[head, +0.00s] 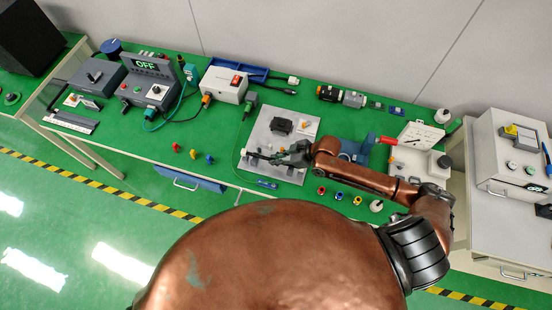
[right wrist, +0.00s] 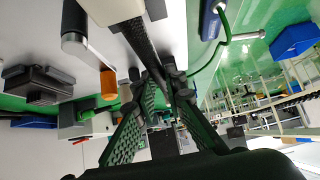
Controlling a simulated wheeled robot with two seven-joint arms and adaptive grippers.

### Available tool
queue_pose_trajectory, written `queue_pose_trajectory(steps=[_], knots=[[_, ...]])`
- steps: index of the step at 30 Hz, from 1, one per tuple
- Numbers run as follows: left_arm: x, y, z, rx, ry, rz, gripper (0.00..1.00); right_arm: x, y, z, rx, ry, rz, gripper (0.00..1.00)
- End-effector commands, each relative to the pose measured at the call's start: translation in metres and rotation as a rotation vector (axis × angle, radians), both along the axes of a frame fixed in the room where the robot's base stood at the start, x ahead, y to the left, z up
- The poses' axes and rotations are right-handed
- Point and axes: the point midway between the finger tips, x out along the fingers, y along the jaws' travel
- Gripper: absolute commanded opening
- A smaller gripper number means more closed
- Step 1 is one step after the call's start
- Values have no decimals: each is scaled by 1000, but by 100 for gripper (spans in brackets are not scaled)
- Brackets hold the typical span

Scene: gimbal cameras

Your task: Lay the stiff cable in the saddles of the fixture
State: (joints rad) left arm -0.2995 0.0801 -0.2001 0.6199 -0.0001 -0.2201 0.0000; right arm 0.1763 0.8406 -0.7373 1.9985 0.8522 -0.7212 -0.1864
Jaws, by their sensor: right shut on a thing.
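The fixture is a light grey plate (head: 262,133) near the middle of the green bench, with a black block (head: 281,127) on it. Its saddles are too small to tell apart. My right gripper (head: 288,157) is low over the plate's front part, shut on the dark stiff cable (head: 262,158). In the right wrist view the cable (right wrist: 146,48) runs from the top down between the two perforated fingers (right wrist: 163,92). I cannot tell whether the cable touches a saddle. My left gripper is not in view.
A blue tool (head: 267,184) lies in front of the plate. Several small coloured pieces (head: 339,196) lie at the front edge.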

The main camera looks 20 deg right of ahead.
Motion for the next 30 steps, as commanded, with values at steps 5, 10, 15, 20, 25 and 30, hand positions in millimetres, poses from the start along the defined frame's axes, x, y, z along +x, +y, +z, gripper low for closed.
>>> queue_pose_trajectory(steps=[5, 10, 15, 20, 25, 30], knots=[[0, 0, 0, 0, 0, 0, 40, 0, 0, 0, 1, -1, 0, 0], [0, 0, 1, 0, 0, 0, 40, 0, 0, 1, 0, 0, 0, 0], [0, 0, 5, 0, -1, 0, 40, 0, 0, 1, 0, -1, -1, 0], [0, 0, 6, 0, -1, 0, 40, 0, 0, 1, -1, -1, 0, 0], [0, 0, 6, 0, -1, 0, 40, 0, 0, 0, 0, -1, -1, 0], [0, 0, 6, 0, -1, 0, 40, 0, 0, 0, 0, -1, -1, 0]])
